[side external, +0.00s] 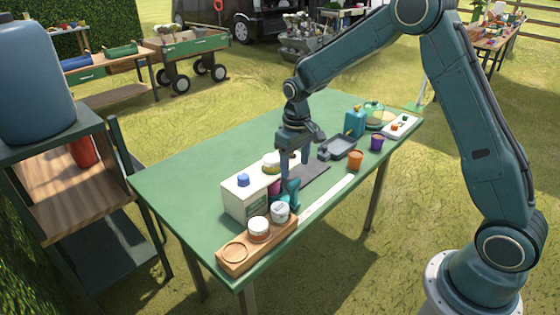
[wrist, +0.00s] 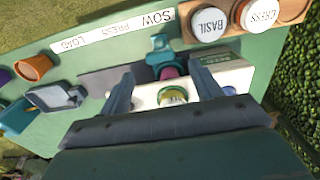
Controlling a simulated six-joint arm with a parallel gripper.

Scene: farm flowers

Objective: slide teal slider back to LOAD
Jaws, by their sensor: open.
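The teal slider (wrist: 160,48) stands at the SOW end of the dark track (wrist: 100,80), by the word SOW on the white label strip (wrist: 112,32). It also shows in the side view (side external: 291,190), low and partly behind my fingers. A magenta pot (wrist: 170,71) sits against the slider. My gripper (wrist: 161,70) is open and empty. Its fingers point down over the track, one to each side of the slider's line in the wrist view. I cannot tell whether either finger touches it.
A white box (side external: 237,200) with a blue knob and a jar on top stands close beside the slider. A wooden rack (side external: 228,266) holds lidded BASIL and CRESS jars near the SOW end. Orange (side external: 355,160) and purple pots and a grey tray (side external: 337,148) stand toward LOAD.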

